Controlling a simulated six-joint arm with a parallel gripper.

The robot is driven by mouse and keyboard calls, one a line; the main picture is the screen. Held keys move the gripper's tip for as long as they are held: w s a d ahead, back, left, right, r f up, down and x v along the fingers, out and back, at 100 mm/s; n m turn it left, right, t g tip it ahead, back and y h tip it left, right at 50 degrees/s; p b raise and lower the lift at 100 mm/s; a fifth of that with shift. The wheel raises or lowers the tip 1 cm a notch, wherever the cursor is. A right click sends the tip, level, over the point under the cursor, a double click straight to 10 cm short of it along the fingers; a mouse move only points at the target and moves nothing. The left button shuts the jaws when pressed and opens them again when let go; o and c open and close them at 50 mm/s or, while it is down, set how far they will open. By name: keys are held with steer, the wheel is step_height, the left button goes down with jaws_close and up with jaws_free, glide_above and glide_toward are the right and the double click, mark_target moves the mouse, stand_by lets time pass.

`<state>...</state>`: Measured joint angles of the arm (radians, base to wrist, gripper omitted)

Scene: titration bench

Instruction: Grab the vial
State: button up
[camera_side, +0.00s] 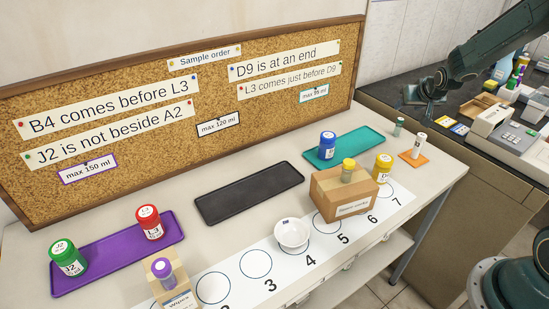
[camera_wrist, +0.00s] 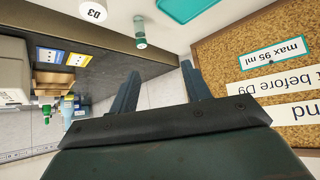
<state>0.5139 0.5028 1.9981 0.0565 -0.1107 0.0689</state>
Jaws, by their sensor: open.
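A small clear vial with a green cap (camera_side: 399,127) stands on the white bench to the right of the teal tray; a small vial with a green end also shows in the wrist view (camera_wrist: 140,32), ahead of my fingers. My gripper (camera_side: 425,93) is open and empty, above and behind that vial, over the dark counter side. In the wrist view both fingers (camera_wrist: 160,71) are spread apart with nothing between them. A white-capped tube (camera_side: 419,145) stands on an orange square, and a white labelled item shows at the top of the wrist view (camera_wrist: 92,10).
Teal tray (camera_side: 365,143) holds a blue-capped bottle. Yellow-capped D bottle (camera_side: 383,168) stands behind a cardboard box (camera_side: 335,198). Black tray (camera_side: 250,192) is empty. Purple tray (camera_side: 118,252) holds J2 and L3 bottles. A corkboard (camera_side: 200,100) rises behind; the dark counter (camera_side: 400,95) carries instruments.

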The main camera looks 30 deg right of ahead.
glide_toward(401, 122)
steer(key=shift+a+m+h, duration=0.2)
steer(key=shift+m+h, duration=0.2)
steer(key=shift+w+f, duration=0.1)
steer(key=shift+x, duration=4.15)
steer(key=shift+f, duration=0.1)
steer(key=shift+x, duration=2.5)
steer(key=shift+f, duration=0.1)
jaws_close()
